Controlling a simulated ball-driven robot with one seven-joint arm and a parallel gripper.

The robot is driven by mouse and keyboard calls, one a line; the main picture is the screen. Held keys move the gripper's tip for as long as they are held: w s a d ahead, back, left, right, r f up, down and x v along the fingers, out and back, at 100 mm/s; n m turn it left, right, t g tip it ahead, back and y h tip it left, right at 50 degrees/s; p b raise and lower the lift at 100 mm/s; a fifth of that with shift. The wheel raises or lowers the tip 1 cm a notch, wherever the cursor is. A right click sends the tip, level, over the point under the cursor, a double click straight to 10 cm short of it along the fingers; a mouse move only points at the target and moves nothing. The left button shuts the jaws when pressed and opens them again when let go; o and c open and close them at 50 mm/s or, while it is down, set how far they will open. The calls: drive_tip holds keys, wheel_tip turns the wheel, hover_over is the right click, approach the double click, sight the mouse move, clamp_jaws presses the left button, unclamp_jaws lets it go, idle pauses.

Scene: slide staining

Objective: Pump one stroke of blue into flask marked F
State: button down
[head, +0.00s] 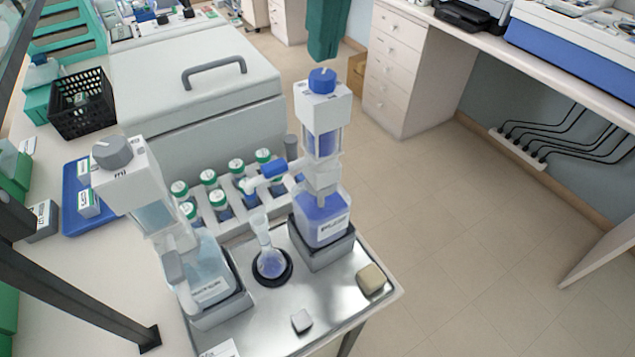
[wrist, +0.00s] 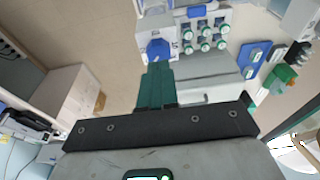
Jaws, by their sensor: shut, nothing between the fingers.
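The blue dispenser has a blue knob (head: 322,80) on a white head, a clear barrel holding blue and a bottle of blue liquid (head: 322,220). Its spout, with a blue collar (head: 275,168), points left. A small flask (head: 270,262) with bluish liquid stands in a black ring below the spout side; I cannot read a mark on it. In the wrist view the fingertips (wrist: 157,68) overlap the knob's lower edge (wrist: 158,47); contact is unclear.
A second dispenser with a grey knob (head: 112,152) and clear liquid stands left on the metal tray (head: 278,325). Several green-capped bottles (head: 236,168) stand behind. A beige block (head: 371,279) and a small grey block (head: 301,321) lie at the front. A large lidded box (head: 200,75) is behind.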

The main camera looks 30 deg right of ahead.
drive_tip(key=shift+r+p, duration=1.85)
drive_tip(key=shift+r, duration=0.55)
drive_tip(key=shift+s+f, duration=0.1)
drive_tip(key=shift+s, duration=0.05)
